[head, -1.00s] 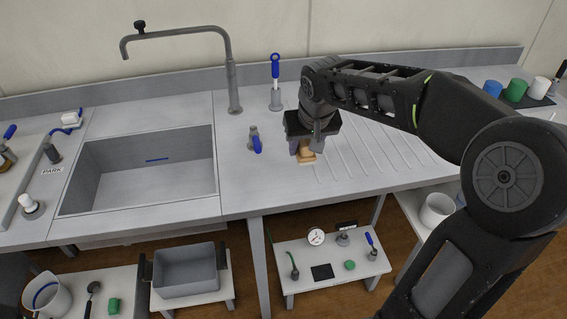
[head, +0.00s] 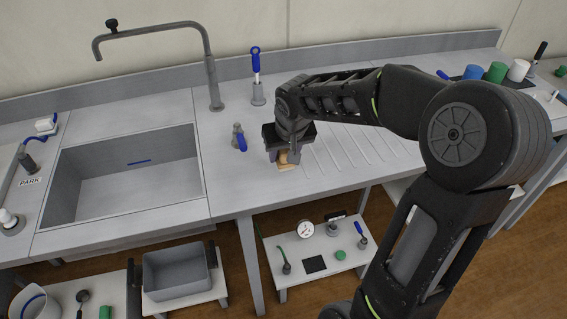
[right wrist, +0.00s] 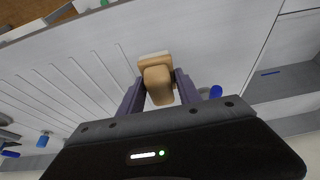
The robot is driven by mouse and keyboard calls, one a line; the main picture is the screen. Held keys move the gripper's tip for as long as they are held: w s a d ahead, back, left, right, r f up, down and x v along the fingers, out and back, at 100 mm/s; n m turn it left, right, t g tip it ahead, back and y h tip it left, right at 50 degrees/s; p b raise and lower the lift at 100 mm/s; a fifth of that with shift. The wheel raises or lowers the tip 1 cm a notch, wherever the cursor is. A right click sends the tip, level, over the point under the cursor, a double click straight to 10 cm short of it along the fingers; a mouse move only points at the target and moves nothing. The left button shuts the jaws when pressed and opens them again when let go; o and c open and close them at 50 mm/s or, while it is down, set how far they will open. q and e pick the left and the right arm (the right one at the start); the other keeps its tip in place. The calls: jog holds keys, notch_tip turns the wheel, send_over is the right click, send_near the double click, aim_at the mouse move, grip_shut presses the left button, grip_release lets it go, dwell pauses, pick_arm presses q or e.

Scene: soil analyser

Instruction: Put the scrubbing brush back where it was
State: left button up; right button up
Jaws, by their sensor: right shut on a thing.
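The scrubbing brush (right wrist: 158,82) has a tan, wooden-looking body with a pale strip at its far edge in the right wrist view. In the head view it shows as a small tan piece (head: 287,161) under my right gripper, at the left end of the grooved drainboard. My right gripper (right wrist: 158,92) is shut on the brush, one finger on each side. In the head view the gripper (head: 283,152) points down and hides most of the brush. The brush is at or just above the counter; I cannot tell if it touches. My left gripper is not in view.
The sink (head: 125,180) lies to the left. A small blue-handled valve (head: 239,138) stands close left of my right gripper, and a blue-handled tool in a holder (head: 256,78) behind. The grooved drainboard (head: 350,150) to the right is clear. A low shelf (head: 325,262) holds several items.

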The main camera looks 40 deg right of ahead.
aim_at(284, 164)
jog(key=shift+f, duration=0.2)
jog(key=shift+f, duration=1.8)
jog(key=shift+f, duration=0.15)
jog(key=o, duration=1.2)
